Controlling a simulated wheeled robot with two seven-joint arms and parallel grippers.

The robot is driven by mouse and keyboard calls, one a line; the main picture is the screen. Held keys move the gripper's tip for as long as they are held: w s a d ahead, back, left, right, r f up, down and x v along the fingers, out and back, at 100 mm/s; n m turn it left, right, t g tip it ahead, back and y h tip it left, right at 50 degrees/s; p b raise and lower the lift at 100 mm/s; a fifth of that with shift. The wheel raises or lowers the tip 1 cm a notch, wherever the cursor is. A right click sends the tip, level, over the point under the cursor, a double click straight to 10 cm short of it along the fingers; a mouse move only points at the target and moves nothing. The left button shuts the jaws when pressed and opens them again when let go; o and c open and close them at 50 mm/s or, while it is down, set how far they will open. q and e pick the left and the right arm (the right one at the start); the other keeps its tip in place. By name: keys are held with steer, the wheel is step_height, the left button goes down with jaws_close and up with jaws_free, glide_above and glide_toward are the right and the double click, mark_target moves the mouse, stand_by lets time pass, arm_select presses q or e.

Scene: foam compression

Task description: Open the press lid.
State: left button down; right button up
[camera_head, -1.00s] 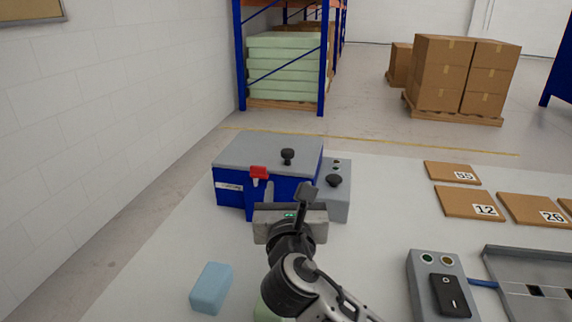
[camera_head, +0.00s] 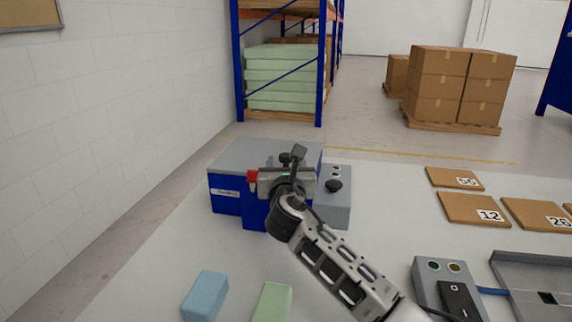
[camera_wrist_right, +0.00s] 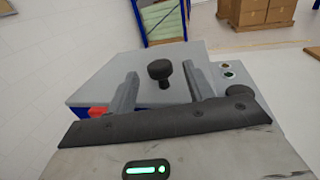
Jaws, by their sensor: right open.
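The press (camera_head: 226,199) is a blue box with a grey lid (camera_head: 240,153), standing at the back left of the table. The lid lies flat and shut. A black knob stands on the lid; it shows clearly in the right wrist view (camera_wrist_right: 160,72). A red latch (camera_head: 252,176) is on the press front, partly hidden by my gripper. My right gripper (camera_wrist_right: 158,84) is open, its two fingers pointing forward on either side of the knob, with a gap to each side. In the head view the gripper covers most of the knob. My left gripper is not in view.
A grey side box with a black knob (camera_head: 333,186) adjoins the press on the right. Blue (camera_head: 205,296) and green (camera_head: 272,302) foam blocks lie in front. A switch box (camera_head: 432,268) and numbered brown plates (camera_head: 473,208) are at the right.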

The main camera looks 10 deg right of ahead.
steer(key=shift+w, duration=0.8)
steer(key=shift+c, duration=0.3)
steer(key=shift+d, duration=0.1)
jaws_close()
